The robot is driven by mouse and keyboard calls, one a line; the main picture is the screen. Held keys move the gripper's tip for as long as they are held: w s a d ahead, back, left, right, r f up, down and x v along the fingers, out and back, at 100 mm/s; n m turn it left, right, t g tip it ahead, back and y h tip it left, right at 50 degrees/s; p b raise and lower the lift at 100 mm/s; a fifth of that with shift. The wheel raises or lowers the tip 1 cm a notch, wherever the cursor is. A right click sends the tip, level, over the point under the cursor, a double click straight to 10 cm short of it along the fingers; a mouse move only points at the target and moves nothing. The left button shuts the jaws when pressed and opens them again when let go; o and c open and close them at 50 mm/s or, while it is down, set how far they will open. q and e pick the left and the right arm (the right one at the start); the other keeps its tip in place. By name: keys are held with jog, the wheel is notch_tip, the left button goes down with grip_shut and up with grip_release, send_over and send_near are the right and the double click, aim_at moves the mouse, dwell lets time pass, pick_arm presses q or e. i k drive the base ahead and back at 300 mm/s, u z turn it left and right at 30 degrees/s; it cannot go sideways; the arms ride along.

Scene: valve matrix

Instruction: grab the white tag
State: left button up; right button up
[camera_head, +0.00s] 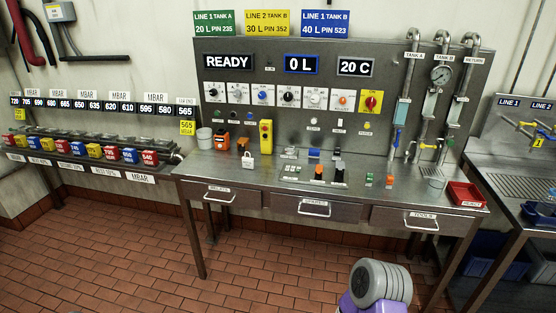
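A small white tag-like piece (248,161) stands on the metal workbench (330,199), left of its middle. Its shape is like a padlock with a loop on top, and it is too small to be sure that it is the tag. It is just left of a yellow control box (266,136) and in front of orange and black items (242,145). Nothing covers it. Neither of my grippers is in view.
Drawers (314,207) line the front. Open tiled floor lies before it.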

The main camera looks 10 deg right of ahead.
aim_at(248, 162)
jog(key=z, duration=0.6)
jog(key=i, duration=0.85)
jog(key=z, duration=0.25)
